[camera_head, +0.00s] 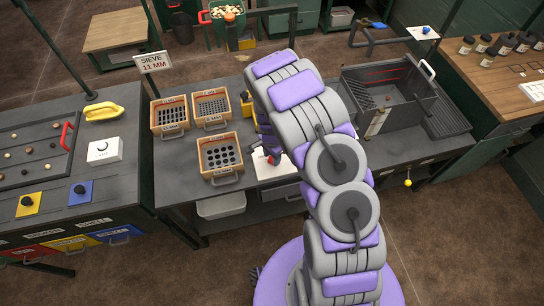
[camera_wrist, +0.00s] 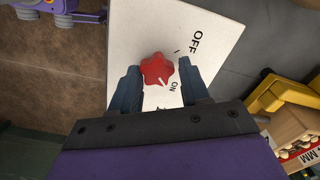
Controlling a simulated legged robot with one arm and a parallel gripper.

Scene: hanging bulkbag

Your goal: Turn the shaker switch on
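The shaker switch is a red knob (camera_wrist: 157,70) on a white panel (camera_wrist: 215,25) printed OFF and ON. A short white line on the knob points to the picture's lower right, toward the ON side. My gripper (camera_wrist: 158,68) is open, with one finger on each side of the knob. The fingers look close to the knob; I cannot tell whether they touch it. In the head view the white panel (camera_head: 283,170) lies on the grey bench, partly hidden by my arm, with a bit of red beside my gripper (camera_head: 270,156).
Several wooden sieves (camera_head: 220,155) stand on the bench left of the panel. A SIEVE 11 MM sign (camera_head: 152,62) stands behind them. A dark metal box (camera_head: 390,95) is on the right. A yellow frame (camera_wrist: 285,95) and a wooden box (camera_wrist: 295,132) lie right in the wrist view.

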